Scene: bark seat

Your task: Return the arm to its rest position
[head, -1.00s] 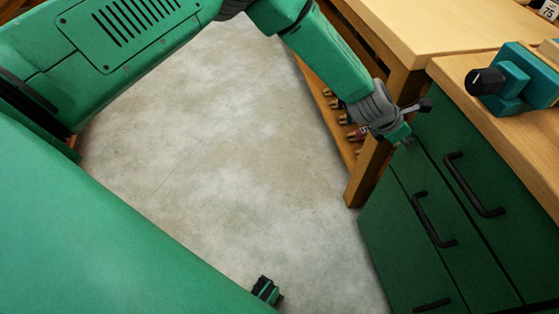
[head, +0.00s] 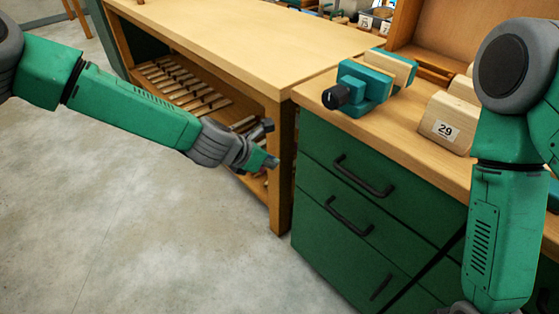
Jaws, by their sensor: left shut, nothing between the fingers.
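My left arm comes in from the left, stretched out, and ends in my left gripper (head: 270,161) in the middle of the head view. The gripper is shut and empty. In the picture it lies in front of the wooden workbench's leg, left of the green drawer cabinet (head: 330,240). Whether it touches the bench cannot be told. My right arm hangs down at the right side of the view; its gripper is out of frame.
A wooden workbench (head: 230,45) with a slatted lower shelf (head: 180,88) stands behind the left arm. On the cabinet top are a teal vise (head: 362,85) and a wooden block labelled 29 (head: 448,122). Black drawer handles stick out. The concrete floor (head: 110,220) at left is clear.

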